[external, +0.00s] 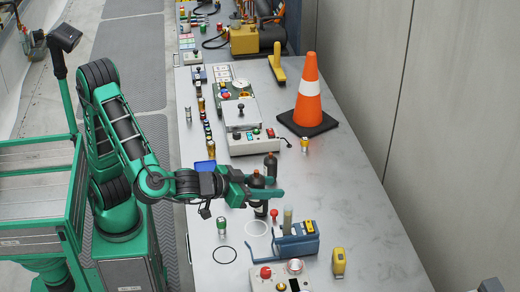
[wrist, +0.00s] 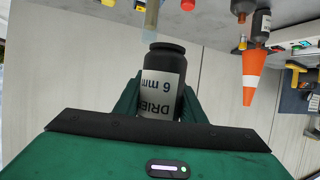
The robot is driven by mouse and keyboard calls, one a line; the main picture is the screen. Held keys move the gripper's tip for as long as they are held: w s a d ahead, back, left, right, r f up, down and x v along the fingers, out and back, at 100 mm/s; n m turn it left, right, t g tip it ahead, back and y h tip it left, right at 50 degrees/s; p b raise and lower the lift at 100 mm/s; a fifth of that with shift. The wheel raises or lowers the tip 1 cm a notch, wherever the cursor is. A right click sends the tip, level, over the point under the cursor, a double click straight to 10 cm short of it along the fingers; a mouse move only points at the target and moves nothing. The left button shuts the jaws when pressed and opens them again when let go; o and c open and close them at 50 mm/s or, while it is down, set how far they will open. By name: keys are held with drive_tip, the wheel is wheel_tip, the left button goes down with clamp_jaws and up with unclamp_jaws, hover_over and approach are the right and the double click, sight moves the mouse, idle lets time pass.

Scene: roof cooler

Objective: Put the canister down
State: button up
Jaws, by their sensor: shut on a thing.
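The canister is a dark, nearly black cylinder with a pale label; in the external view (external: 260,209) it is upright in my gripper (external: 270,190). In the wrist view the canister (wrist: 163,80) sits between the two green fingers, with the label's writing upside down, reading "6 mm" and part of a word. My gripper (wrist: 163,108) is shut on its sides. The fingers hide part of it in the external view. I cannot tell whether its base touches the bench. A white ring (external: 256,228) and a black ring (external: 225,254) are marked on the bench nearby.
A second dark bottle (external: 270,165) stands just behind. A red-topped item (external: 274,214), a blue device (external: 297,240) and a green-topped vial (external: 222,226) are close. An orange cone (external: 308,95) stands further back. The bench (external: 350,195) is clear to the right.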

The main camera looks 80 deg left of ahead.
drive_tip(key=w+a+n+g+y, duration=0.1)
drive_tip(key=w+a, duration=0.6)
drive_tip(key=a, duration=0.3)
drive_tip(key=w+a+n+y, duration=0.2)
drive_tip(key=w+a, duration=0.5)
drive_tip(key=a, duration=0.2)
drive_tip(key=w+a+n+g+y, duration=0.1)
drive_tip(key=w+a, duration=0.1)
drive_tip(key=a, duration=0.8)
drive_tip(key=w+a+n+y, duration=0.1)
drive_tip(key=w+a, duration=0.1)
drive_tip(key=a, duration=0.9)
wheel_tip(320, 180, down, 11)
drive_tip(key=w+d+f, duration=0.2)
drive_tip(key=d, duration=0.1)
drive_tip(key=w+d+f, duration=0.2)
drive_tip(key=d, duration=0.1)
drive_tip(key=w+d+f, duration=0.2)
drive_tip(key=d, duration=0.1)
drive_tip(key=shift+w+d+f, duration=0.1)
drive_tip(key=shift+d+f, duration=0.1)
drive_tip(key=shift+d, duration=0.2)
drive_tip(key=shift+f, duration=2)
